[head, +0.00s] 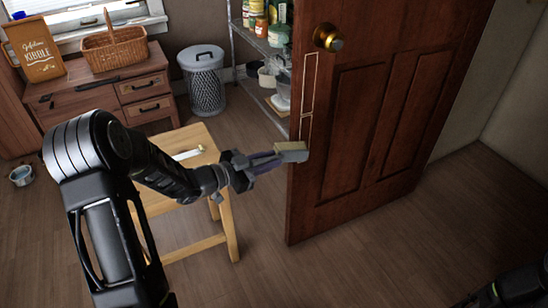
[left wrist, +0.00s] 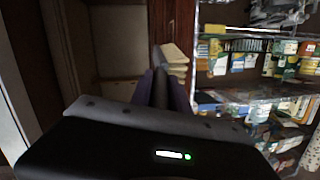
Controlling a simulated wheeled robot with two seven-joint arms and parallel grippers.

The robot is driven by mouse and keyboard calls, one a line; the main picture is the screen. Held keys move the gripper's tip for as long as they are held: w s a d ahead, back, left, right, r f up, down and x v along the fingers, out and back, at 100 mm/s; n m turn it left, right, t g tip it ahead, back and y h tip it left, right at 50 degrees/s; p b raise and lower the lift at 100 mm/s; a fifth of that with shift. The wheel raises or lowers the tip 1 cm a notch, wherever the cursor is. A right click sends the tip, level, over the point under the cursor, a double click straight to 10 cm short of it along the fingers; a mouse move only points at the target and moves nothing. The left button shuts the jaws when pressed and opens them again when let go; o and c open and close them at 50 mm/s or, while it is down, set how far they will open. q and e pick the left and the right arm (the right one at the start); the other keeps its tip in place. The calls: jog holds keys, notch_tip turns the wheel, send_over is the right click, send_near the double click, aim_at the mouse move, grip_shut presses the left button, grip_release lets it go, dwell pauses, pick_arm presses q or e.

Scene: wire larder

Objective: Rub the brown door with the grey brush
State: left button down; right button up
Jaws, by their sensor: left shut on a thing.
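The brown door (head: 385,110) stands ajar at the right of the head view, with a brass knob near its top left. My left gripper (head: 262,162) is shut on the grey brush (head: 291,157), which has a pale tan block of bristles. The brush is at the door's left edge, below a pale outlined strip on the door; I cannot tell whether it touches. In the left wrist view the brush (left wrist: 174,55) shows beyond the gripper fingers, with the brown door (left wrist: 184,22) behind it. A bit of my right arm shows at the bottom right; its gripper is not visible.
A wooden stool (head: 205,150) with a small pale item stands under my left arm. A wire shelf (head: 258,45) with jars is behind the door's left edge. A grey bin (head: 203,80), a drawer cabinet (head: 90,88) and a bowl (head: 22,175) stand at the left. Floor before the door is clear.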

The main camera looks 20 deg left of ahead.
aim_at(287, 157)
dwell(0.3)
pick_arm(q)
jog(key=shift+w+d+f+b, duration=0.15)
jog(key=shift+w+d+b, duration=0.1)
jog(key=shift+w+b, duration=0.15)
jog(key=shift+w+d+f, duration=0.1)
jog(key=shift+w+d, duration=0.15)
jog(key=shift+w, duration=0.2)
jog(key=shift+w+d+f+b, duration=0.3)
jog(key=shift+w+d+b, duration=0.2)
jog(key=shift+w+d, duration=0.2)
jog(key=shift+d, duration=0.05)
